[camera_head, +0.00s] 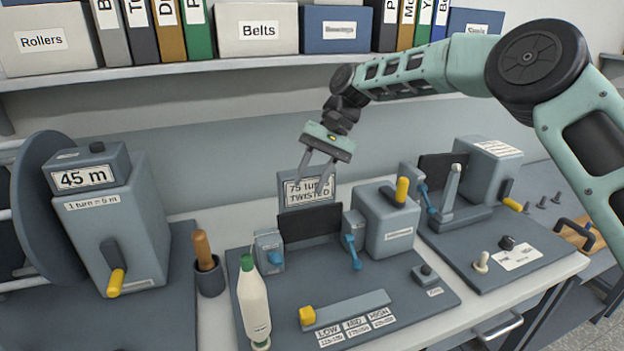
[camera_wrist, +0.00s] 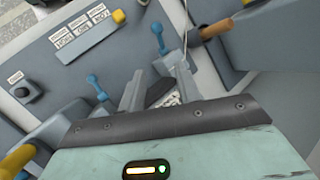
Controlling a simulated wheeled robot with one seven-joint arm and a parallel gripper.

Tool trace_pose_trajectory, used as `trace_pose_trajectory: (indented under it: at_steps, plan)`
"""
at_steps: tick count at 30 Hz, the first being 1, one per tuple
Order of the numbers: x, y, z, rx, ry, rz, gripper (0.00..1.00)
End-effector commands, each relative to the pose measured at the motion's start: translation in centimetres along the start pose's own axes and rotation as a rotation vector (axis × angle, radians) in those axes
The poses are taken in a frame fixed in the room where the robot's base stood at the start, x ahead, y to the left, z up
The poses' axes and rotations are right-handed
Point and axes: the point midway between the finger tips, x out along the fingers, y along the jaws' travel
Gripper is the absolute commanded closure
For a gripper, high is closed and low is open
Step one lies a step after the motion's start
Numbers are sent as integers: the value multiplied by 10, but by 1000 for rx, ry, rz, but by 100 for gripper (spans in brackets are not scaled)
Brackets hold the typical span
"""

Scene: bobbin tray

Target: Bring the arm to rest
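My arm reaches in from the right in the head view and bends down over the middle of the bench. My gripper (camera_head: 312,186) hangs in the air in front of the sign reading "75 turns TWISTED" (camera_head: 307,190). Its two fingers are apart with nothing seen held between them. The wrist view also shows the gripper (camera_wrist: 158,78) with its fingers spread above the middle station. The fingers look clear of the clamps and the bench, though the exact gap below them cannot be told.
Below stand a blue-levered clamp (camera_head: 354,240), a grey box with a yellow handle (camera_head: 386,222) and a white bottle (camera_head: 254,305). A "45 m" reel unit (camera_head: 118,215) is at left, another station (camera_head: 488,170) at right. A loaded shelf (camera_head: 240,66) runs behind.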

Motion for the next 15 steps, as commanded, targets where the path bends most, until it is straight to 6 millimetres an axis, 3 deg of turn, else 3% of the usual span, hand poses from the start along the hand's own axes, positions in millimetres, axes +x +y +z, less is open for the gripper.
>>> trace_pose_trajectory:
  at_steps: [10,13,15]
  plan:
    - [0,-2,3,-6,1,4,67]
    - [8,-11,24,-56,12,40,67]
    - [18,-18,48,-113,25,80,67]
